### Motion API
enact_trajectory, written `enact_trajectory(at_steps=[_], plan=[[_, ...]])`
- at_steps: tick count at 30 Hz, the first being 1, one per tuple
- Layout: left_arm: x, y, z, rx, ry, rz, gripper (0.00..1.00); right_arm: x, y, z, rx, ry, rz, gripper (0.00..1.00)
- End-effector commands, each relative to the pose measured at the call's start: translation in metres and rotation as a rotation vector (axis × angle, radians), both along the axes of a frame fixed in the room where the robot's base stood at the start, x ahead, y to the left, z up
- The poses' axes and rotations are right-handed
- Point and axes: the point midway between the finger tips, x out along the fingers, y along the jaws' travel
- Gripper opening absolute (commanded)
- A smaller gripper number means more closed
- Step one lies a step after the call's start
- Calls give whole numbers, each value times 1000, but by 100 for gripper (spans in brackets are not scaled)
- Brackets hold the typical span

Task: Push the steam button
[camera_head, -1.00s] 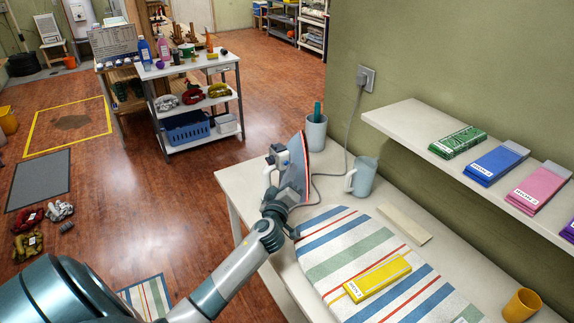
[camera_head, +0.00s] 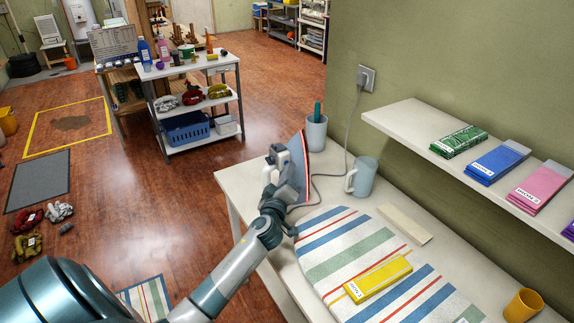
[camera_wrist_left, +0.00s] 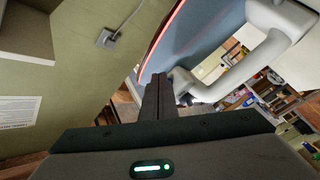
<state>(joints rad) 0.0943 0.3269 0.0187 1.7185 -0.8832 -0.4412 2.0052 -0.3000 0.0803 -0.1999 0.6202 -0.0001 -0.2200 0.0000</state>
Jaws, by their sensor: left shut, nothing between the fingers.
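A steam iron (camera_head: 298,172) stands upright on the left end of the white table, its red-edged soleplate side facing right. Its white handle (camera_wrist_left: 262,55) and blue-grey body (camera_wrist_left: 207,32) fill the upper right of the left wrist view. My left gripper (camera_head: 272,192) is at the iron's near left side. In the left wrist view its fingers (camera_wrist_left: 158,80) are together and empty, their tips close to the iron's body by the handle's lower end. I cannot tell whether they touch it. I cannot make out the steam button. My right gripper is not in view.
A striped ironing mat (camera_head: 335,240) with a yellow folded cloth (camera_head: 378,278) covers the table's front. A mug (camera_head: 363,177), a cup (camera_head: 316,132) and a wooden strip (camera_head: 405,224) are behind. A wall shelf (camera_head: 400,122) with folded cloths overhangs the right side. The cord runs to a wall socket (camera_head: 366,78).

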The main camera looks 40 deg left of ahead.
Motion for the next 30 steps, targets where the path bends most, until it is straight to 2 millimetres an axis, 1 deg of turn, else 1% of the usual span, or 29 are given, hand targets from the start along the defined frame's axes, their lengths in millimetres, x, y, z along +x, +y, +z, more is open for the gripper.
enact_trajectory(at_steps=[8, 18, 30], plan=[[0, 0, 0, -1, -1, 1, 0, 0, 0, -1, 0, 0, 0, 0], [-4, -10, 0, -2, -1, 0, 0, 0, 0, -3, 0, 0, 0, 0], [-5, -11, 0, -1, 0, 0, 0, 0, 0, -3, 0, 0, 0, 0]])
